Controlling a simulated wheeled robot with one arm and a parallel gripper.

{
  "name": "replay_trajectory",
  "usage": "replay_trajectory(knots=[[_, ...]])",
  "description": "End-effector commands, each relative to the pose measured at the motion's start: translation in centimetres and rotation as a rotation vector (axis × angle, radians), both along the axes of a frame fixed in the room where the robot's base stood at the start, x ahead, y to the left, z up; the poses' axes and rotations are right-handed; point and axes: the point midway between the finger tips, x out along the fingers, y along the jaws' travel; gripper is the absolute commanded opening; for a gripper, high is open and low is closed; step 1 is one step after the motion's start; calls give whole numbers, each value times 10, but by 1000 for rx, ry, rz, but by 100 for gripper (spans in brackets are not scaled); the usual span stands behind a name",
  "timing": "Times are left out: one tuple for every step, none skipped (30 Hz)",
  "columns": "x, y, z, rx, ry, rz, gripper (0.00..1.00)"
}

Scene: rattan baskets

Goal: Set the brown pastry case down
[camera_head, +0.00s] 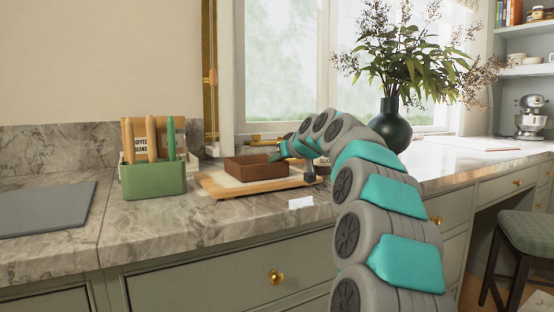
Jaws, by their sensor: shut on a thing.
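The brown pastry case (254,170) is a low, open rectangular box. It appears level, over the pale top of a wooden board (245,191) on the marble counter. I cannot tell whether its underside touches the board. My gripper (279,155) is at the case's right end, shut on its rim. The fingers are small in view and partly hidden by my arm, which arches in from the lower right.
A green holder (153,180) with upright utensils stands left of the board, before a coffee beans box (138,141). A grey slab (45,209) lies far left. A dark vase (391,124) with foliage stands behind my arm. Counter between slab and holder is clear.

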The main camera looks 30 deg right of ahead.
Motion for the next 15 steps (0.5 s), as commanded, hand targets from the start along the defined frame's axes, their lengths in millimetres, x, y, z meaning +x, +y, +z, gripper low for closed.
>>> replay_trajectory(knots=[[0,0,0,0,0,0,0],[0,0,0,0,0,0,0],[0,0,0,0,0,0,0],[0,0,0,0,0,0,0],[0,0,-1,0,0,0,0],[0,0,-3,0,0,0,0],[0,0,-4,0,0,0,0],[0,0,-4,0,0,0,8],[0,0,-3,0,0,0,13],[0,0,-3,0,0,0,16],[0,0,-3,0,0,0,20],[0,0,-3,0,0,0,24],[0,0,-3,0,0,0,28],[0,0,-3,0,1,0,31],[0,0,-3,0,1,0,36]])
